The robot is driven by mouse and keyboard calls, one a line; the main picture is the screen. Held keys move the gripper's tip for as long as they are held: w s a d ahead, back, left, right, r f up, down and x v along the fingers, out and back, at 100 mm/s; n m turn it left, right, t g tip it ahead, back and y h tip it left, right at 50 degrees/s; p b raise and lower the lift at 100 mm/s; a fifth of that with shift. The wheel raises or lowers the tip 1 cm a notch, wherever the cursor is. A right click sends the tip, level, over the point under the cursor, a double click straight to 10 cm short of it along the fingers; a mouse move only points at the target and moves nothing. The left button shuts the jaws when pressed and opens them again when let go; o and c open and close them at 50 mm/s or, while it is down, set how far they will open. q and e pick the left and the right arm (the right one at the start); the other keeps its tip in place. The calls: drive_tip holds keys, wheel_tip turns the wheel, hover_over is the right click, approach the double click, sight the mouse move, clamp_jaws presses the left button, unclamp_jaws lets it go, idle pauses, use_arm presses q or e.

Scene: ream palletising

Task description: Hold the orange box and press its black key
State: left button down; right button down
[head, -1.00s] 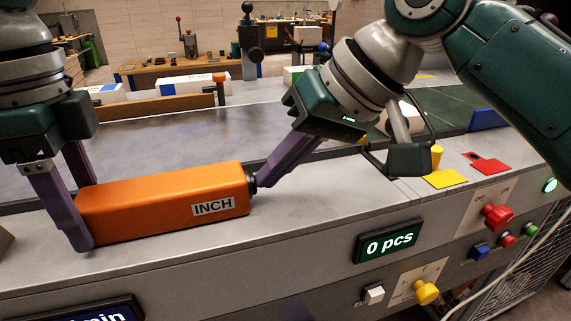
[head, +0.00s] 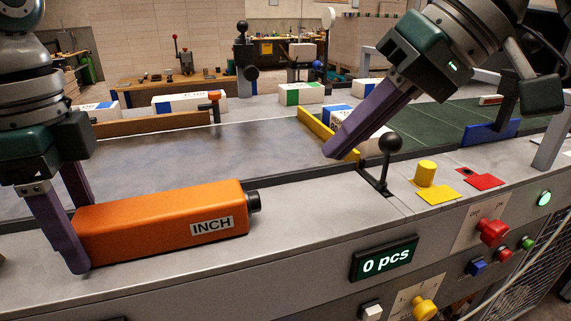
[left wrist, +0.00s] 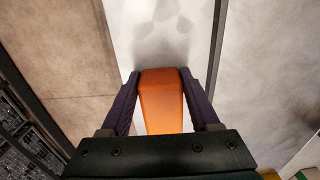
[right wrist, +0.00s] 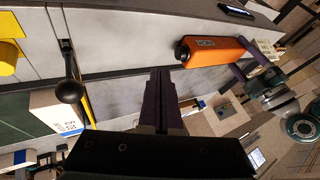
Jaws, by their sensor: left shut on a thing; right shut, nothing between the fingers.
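The orange box (head: 155,221), labelled INCH, lies along the grey ledge at the front left in the head view. Its black key (head: 253,202) sticks out of its right end and is uncovered. My left gripper (head: 80,235) is shut on the box's left end; the left wrist view shows the box (left wrist: 162,100) between both fingers. My right gripper (head: 341,150) is shut and empty, up and to the right of the key and clear of it. The right wrist view shows the closed fingers (right wrist: 160,75) apart from the box (right wrist: 215,51).
A black ball-topped lever (head: 390,145) stands right of my right gripper. Beyond it are a yellow knob (head: 426,173) and a red plate (head: 481,181). Wrapped reams (head: 301,93) lie behind. The front panel has a display (head: 385,259) reading 0 pcs and a red knob (head: 493,232).

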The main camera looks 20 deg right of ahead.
drive_tip(key=shift+v, duration=0.95)
idle(1.1)
use_arm(q)
drive_tip(key=shift+c, duration=0.2)
unclamp_jaws()
drive_tip(key=shift+a, duration=0.1)
wheel_tip(320, 180, up, 12)
idle(0.3)
use_arm(e)
drive_tip(key=shift+d, duration=0.1)
